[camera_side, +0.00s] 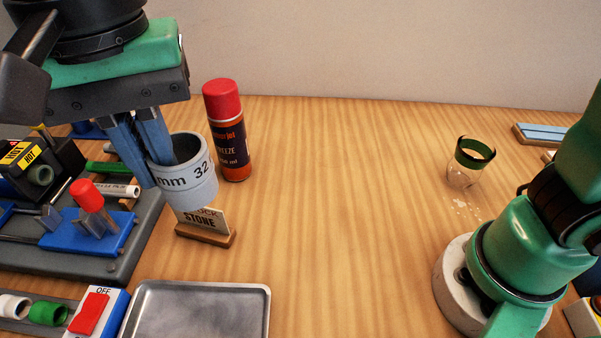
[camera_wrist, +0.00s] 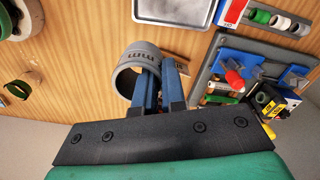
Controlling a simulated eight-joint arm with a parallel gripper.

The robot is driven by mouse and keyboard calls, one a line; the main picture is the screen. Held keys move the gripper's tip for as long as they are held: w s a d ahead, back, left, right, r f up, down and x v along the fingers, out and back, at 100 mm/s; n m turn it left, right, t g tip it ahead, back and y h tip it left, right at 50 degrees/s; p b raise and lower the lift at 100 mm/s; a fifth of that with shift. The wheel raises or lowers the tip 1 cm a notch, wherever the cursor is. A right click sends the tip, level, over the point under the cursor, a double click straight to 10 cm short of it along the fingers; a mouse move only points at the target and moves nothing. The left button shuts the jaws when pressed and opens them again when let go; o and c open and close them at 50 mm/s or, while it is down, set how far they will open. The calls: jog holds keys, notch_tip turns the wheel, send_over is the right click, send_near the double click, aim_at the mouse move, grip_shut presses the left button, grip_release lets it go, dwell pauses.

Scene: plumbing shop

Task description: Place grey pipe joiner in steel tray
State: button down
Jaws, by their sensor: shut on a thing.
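The steel tray (camera_side: 200,286) lies on the table at the bottom, nearer the side camera than the joiner, and looks empty. It shows at the top of the wrist view (camera_wrist: 174,20).
A red-capped spray can (camera_side: 228,140) stands behind the joiner. A machine with blue clamps (camera_side: 90,235) and a red switch box (camera_side: 95,310) are at left. A green-rimmed glass (camera_side: 466,165) stands at right. The table's middle is clear.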

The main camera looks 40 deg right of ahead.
jog(key=m, duration=0.2)
send_over(186, 323)
jog(key=f, duration=0.2)
notch_tip(186, 323, down, 19)
jog(key=shift+f, duration=0.2)
jog(key=shift+f, duration=0.1)
jog(key=c, duration=0.9)
grip_release()
jog(key=shift+c, duration=0.2)
